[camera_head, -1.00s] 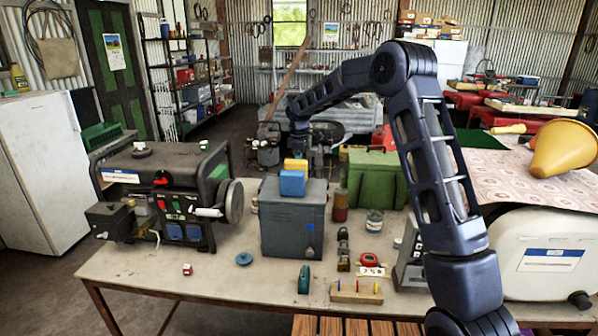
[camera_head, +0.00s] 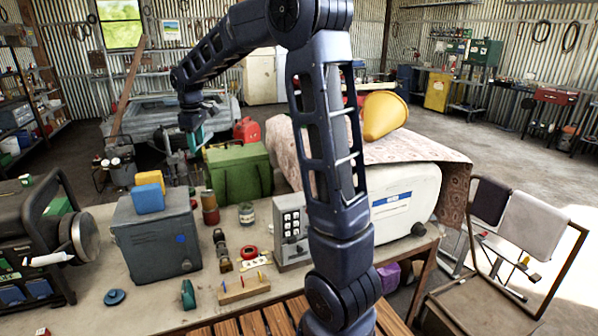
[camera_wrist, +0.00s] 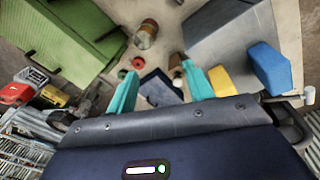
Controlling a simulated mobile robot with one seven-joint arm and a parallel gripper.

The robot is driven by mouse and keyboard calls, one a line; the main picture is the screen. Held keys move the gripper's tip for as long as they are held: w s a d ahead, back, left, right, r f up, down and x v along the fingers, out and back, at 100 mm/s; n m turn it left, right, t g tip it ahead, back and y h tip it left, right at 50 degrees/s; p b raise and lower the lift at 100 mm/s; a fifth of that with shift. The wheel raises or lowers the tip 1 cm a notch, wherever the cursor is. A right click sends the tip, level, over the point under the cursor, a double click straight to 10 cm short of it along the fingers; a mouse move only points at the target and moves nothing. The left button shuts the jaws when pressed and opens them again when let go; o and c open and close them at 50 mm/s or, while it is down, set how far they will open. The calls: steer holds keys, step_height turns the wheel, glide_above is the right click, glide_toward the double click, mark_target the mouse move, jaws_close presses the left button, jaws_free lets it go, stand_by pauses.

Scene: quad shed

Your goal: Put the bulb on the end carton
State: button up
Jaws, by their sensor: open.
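My gripper (camera_head: 194,143) is raised behind the blue-grey box, near the green case, in the head view. In the wrist view its two teal fingers (camera_wrist: 161,72) are apart with nothing held between them. A short row of small dark blocks (camera_head: 221,251) stands on the table between the grey box and the red ring; I cannot tell whether these are the cartons. I cannot pick out the bulb with certainty in either view.
The blue-grey box (camera_head: 158,245) carries a blue block (camera_head: 148,198) and a yellow block (camera_head: 150,178). A green case (camera_head: 238,172), jar (camera_head: 246,213), keypad box (camera_head: 292,234) and white tank (camera_head: 405,203) crowd the table. A generator (camera_head: 30,240) stands at left.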

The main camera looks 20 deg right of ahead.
steer(key=s+d+r+m, duration=0.3)
steer(key=s+d+r, duration=0.1)
steer(key=s+d, duration=0.5)
steer(key=s+d+f+m+t, duration=0.1)
steer(key=s+d+f+m, duration=0.1)
steer(key=s+d+m, duration=0.2)
steer(key=s+d+f+m+t, duration=0.2)
steer(key=s+d+m, duration=0.3)
steer(key=s, duration=1.5)
steer(key=d, duration=0.5)
steer(key=shift+s+d+f, duration=0.15)
steer(key=shift+s+f, duration=0.05)
steer(key=shift+s, duration=0.15)
